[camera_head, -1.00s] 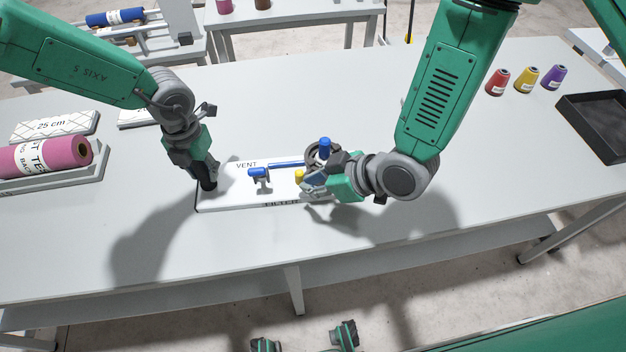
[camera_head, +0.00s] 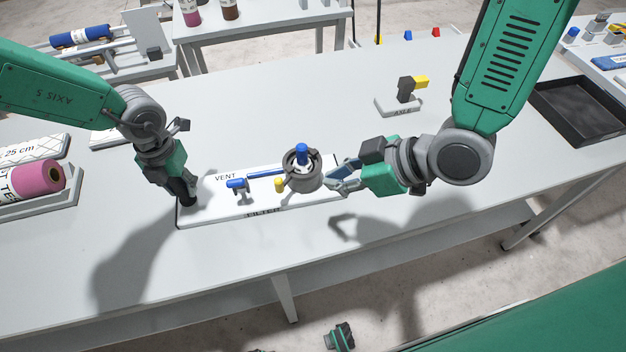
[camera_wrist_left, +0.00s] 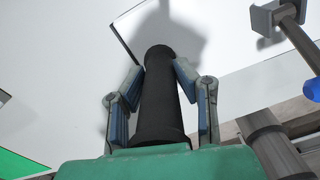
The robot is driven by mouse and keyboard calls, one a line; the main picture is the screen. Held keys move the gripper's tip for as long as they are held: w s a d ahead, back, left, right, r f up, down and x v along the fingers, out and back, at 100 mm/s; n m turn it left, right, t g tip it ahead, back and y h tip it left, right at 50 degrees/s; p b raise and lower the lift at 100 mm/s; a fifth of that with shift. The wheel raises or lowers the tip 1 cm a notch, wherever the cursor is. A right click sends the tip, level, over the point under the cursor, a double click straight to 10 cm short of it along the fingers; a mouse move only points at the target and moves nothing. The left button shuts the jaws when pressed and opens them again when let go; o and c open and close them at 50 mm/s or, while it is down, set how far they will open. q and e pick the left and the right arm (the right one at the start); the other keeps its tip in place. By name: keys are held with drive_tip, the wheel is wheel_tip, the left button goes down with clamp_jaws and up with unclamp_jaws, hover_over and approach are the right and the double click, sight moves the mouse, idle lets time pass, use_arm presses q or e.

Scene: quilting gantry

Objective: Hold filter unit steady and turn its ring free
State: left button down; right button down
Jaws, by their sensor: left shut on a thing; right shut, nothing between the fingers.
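The filter unit is a white board (camera_head: 215,208) lettered VENT and FILTER, flat on the table. A grey ring (camera_head: 301,183) sits around a blue-topped post (camera_head: 302,150) toward its right end, with a yellow knob (camera_head: 279,186) at the ring's left. A blue-handled valve (camera_head: 237,184) stands to the left. My left gripper (camera_head: 186,192) is shut on a black upright handle at the board's left end; the handle (camera_wrist_left: 159,95) stands between the fingers in the left wrist view. My right gripper (camera_head: 333,183) is shut and empty, just right of the ring; contact is unclear.
An axle stand (camera_head: 398,106) with a yellow-ended part stands behind on the table. A black tray (camera_head: 580,110) lies at the far right. A pink roll (camera_head: 38,180) rests in a holder at the left. The table front is clear.

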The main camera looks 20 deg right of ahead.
use_arm(q)
drive_tip(key=shift+s+f, duration=0.25)
drive_tip(key=c, duration=1.2)
unclamp_jaws()
drive_tip(key=shift+o, duration=0.2)
drive_tip(key=shift+w, duration=0.1)
drive_tip(key=shift+r, duration=0.1)
